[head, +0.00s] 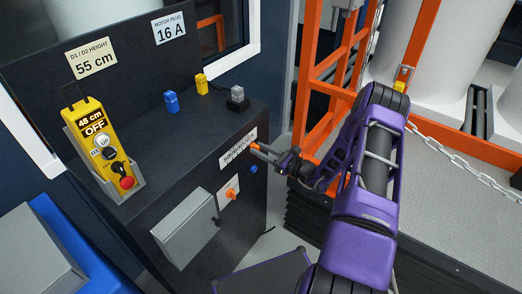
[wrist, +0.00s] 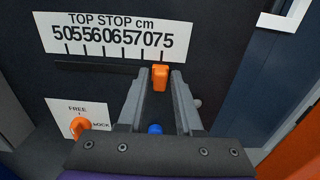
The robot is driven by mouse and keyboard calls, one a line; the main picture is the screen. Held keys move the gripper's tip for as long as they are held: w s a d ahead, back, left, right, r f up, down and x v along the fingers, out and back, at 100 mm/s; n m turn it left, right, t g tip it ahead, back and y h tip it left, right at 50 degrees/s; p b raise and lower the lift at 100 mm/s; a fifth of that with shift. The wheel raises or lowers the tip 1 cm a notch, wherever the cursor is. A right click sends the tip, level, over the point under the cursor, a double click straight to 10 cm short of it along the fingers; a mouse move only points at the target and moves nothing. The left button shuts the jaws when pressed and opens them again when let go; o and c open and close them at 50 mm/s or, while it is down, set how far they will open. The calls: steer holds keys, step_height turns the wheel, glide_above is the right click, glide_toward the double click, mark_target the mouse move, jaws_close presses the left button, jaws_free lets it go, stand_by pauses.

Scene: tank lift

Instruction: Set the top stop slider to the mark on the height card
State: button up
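The orange top stop slider (wrist: 160,77) is at the right end of its slot, under the 75 end of the TOP STOP cm scale (wrist: 105,35), which runs from 50 to 75. It also shows in the head view (head: 256,146). The height card (head: 91,58) reads D1 / D2 HEIGHT 55 cm. My gripper (wrist: 162,78) is open, with its fingertips on either side of the slider and narrow gaps showing; I cannot tell any contact. An orange knob (wrist: 78,124) sits on a FREE/LOCK plate below the scale; its setting is unclear.
A yellow pendant (head: 98,145) reading 48 cm and OFF hangs at the left. A blue button (wrist: 155,128) is below the slot. A grey box (head: 186,226) sticks out from the panel front. An orange frame (head: 316,95) stands right of the panel.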

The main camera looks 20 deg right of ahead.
jaws_close()
stand_by(1.1)
